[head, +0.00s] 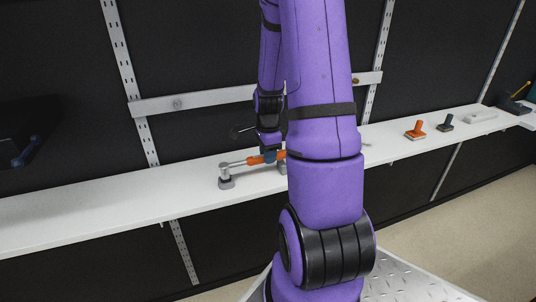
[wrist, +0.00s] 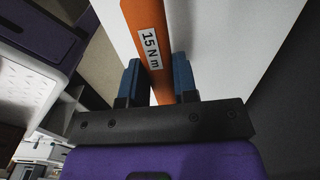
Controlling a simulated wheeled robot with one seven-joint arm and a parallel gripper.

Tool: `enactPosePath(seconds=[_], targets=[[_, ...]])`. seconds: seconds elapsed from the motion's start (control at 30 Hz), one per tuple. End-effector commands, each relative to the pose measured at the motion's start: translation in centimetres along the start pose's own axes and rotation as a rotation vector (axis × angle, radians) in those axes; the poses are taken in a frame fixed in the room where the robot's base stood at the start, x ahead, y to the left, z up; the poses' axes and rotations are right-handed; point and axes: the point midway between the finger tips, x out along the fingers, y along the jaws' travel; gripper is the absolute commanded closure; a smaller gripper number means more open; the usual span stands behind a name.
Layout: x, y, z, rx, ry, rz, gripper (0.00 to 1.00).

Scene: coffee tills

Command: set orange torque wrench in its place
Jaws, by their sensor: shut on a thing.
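The orange torque wrench (head: 253,159) lies roughly level just above the white shelf, its silver shaft and head pointing left. My gripper (head: 269,156) is shut on its orange handle. In the wrist view the handle (wrist: 145,20), with a "15 N m" label, runs between the two blue fingers of my gripper (wrist: 158,68). The wrench head is at a small grey support (head: 226,184) on the shelf. A second grey support (head: 282,168) stands under the handle, partly hidden by my arm. I cannot tell whether the wrench touches the supports.
The white shelf (head: 110,207) is bare to the left. Farther right on it are an orange-handled tool (head: 416,130), a dark blue-handled one (head: 446,123) and a pale block (head: 481,117). A metal rail (head: 190,102) crosses the black wall behind. My arm hides the shelf's middle.

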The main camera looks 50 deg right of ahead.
Motion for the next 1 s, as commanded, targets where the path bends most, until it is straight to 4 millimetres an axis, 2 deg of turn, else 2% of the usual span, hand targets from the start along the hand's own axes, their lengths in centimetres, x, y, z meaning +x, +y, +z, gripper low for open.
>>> enactPosePath(seconds=[0.27,1.0], targets=[[0.1,0.0,0.0,0.0,0.0,0.0,1.0],[1.9,0.0,0.0,0.001,0.0,0.0,1.0]])
